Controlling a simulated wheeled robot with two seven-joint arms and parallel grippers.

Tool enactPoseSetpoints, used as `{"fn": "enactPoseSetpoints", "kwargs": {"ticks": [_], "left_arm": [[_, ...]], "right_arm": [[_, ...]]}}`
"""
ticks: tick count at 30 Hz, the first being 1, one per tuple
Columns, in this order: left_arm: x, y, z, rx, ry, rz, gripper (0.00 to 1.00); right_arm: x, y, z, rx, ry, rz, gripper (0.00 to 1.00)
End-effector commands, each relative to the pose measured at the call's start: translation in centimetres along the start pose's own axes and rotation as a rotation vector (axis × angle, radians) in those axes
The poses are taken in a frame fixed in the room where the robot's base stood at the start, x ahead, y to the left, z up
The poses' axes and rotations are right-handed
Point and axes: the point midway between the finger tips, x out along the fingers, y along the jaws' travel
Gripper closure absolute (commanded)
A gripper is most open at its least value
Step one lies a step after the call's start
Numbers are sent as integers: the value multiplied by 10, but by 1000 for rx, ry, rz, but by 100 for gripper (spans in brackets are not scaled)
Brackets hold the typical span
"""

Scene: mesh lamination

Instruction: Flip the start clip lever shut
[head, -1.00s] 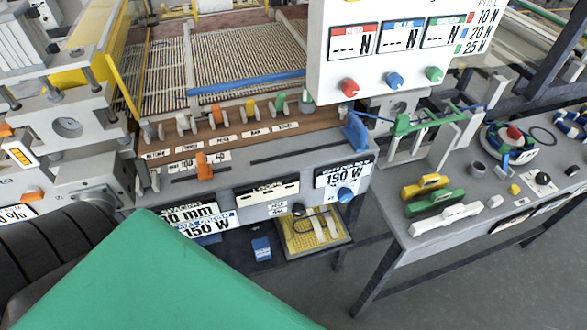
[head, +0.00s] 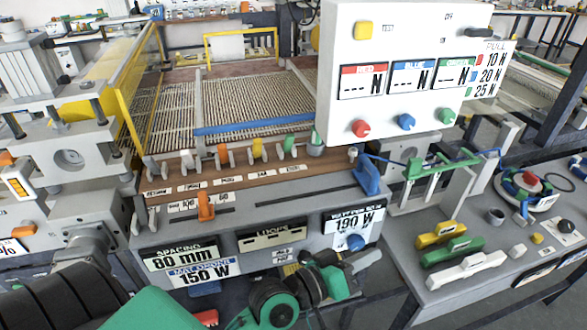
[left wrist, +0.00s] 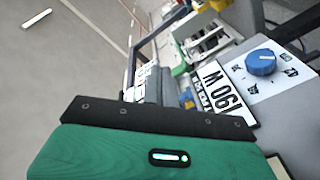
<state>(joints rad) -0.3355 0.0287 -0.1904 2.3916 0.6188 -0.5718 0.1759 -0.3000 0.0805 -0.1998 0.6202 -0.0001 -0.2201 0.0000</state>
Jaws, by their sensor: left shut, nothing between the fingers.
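A blue lever-like clip (head: 367,178) stands tilted at the right end of the grey machine front, and an orange lever (head: 205,206) stands upright on the left part of that front. A row of small coloured levers (head: 255,150) runs along the brown strip behind. Their labels are too small to tell which is the start clip lever. My left gripper (head: 372,259) is shut and empty, in front of the machine's lower right, just below the blue knob (head: 355,242). In the left wrist view its fingertips are not clear, but the blue knob (left wrist: 261,62) shows nearby. My right gripper is not in view.
A white control box (head: 400,25) with coloured knobs rises behind the blue clip. The 190 W panel (head: 347,222) is close to my gripper. A side table (head: 440,290) at right holds yellow, green and white handles. Open floor shows in the left wrist view.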

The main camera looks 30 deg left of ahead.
Motion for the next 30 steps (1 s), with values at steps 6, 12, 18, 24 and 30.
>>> {"fn": "enactPoseSetpoints", "kwargs": {"ticks": [6,12,18,24,30], "left_arm": [[5,47,-79,-245,332,223,100],[-9,63,-142,-500,612,388,100],[-28,55,-190,-780,871,514,100],[-45,29,-218,-1081,1110,594,100],[-52,-6,-224,-1394,1330,613,100]], "right_arm": [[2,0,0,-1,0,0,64],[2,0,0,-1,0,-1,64],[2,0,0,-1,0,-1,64],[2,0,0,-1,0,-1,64],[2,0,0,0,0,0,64]]}}
